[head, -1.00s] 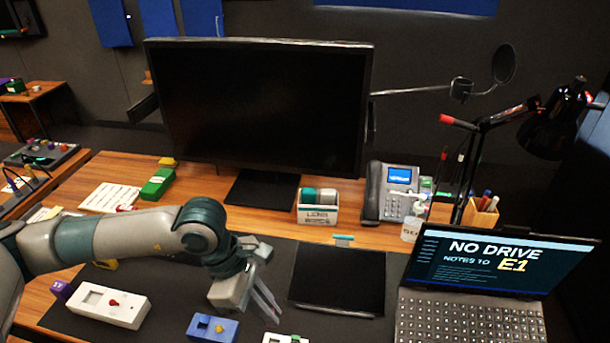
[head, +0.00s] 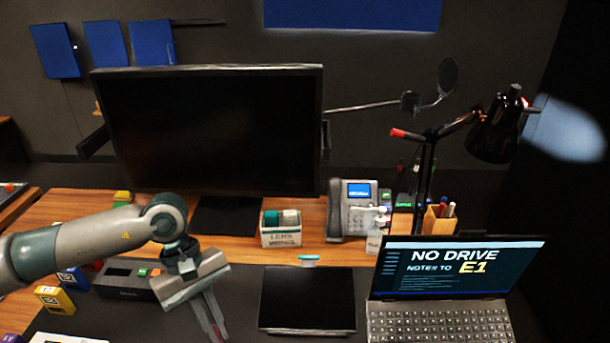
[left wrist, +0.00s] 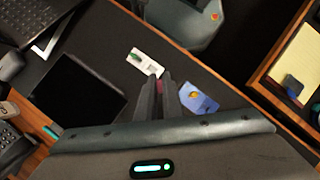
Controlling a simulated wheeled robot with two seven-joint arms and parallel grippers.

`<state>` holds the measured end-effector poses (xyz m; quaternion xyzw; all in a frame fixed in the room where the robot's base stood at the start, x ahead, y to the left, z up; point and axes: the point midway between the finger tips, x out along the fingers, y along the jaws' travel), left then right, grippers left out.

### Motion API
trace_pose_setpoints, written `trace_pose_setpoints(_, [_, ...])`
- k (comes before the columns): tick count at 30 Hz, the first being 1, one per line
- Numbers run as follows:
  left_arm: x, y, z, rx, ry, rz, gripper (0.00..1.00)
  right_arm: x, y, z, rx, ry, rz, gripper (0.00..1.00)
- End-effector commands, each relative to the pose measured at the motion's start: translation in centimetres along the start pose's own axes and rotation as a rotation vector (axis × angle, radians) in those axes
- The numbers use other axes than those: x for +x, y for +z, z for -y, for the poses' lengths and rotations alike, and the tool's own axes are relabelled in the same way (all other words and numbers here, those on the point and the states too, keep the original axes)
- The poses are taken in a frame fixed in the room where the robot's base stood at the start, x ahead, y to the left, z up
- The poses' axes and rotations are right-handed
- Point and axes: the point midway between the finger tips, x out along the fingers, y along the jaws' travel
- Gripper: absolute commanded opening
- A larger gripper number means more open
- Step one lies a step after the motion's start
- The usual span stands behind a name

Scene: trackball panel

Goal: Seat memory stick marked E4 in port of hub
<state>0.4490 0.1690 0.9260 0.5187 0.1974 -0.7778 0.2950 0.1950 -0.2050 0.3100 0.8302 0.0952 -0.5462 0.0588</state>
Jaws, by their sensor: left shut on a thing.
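My left gripper (head: 216,332) reaches down over the dark mat left of the tablet. In the left wrist view its fingers (left wrist: 160,88) are closed on a small dark red or magenta piece (left wrist: 161,87), mostly hidden between them; no mark is readable. A dark box (head: 124,283) with a red and a green spot, possibly the hub, stands behind and left of the gripper; its port is not clear. A blue marked block (head: 74,279) and a yellow marked block (head: 54,299) stand left of it; I cannot read an E4 surely. My right gripper is out of view.
A black tablet (head: 307,299) and a laptop (head: 440,285) reading "NO DRIVE NOTES TO E1" lie to the right. A monitor (head: 210,130) stands behind. The left wrist view shows a white panel with a green ball (left wrist: 145,62) and a blue panel (left wrist: 197,99) near the fingers.

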Motion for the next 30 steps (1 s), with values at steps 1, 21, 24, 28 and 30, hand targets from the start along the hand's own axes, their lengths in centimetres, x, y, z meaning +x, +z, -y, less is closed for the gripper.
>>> trace_pose_setpoints(1, [-0.5,-0.2,0.1,0.062,-0.026,-0.003,0.00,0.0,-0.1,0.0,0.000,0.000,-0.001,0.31])
trace_pose_setpoints(21, [-4.9,-1.1,2.0,0.672,-0.278,-0.001,0.00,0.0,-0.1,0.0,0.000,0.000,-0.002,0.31])
trace_pose_setpoints(24, [-4.9,-1.1,2.0,0.673,-0.278,-0.001,0.00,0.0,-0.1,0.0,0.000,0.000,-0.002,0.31])
trace_pose_setpoints(28, [-4.9,-1.1,2.0,0.672,-0.278,-0.001,0.00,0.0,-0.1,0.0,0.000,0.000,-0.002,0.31])
trace_pose_setpoints(30, [-4.9,-1.1,2.0,0.672,-0.277,-0.001,0.00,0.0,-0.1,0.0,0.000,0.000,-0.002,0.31])
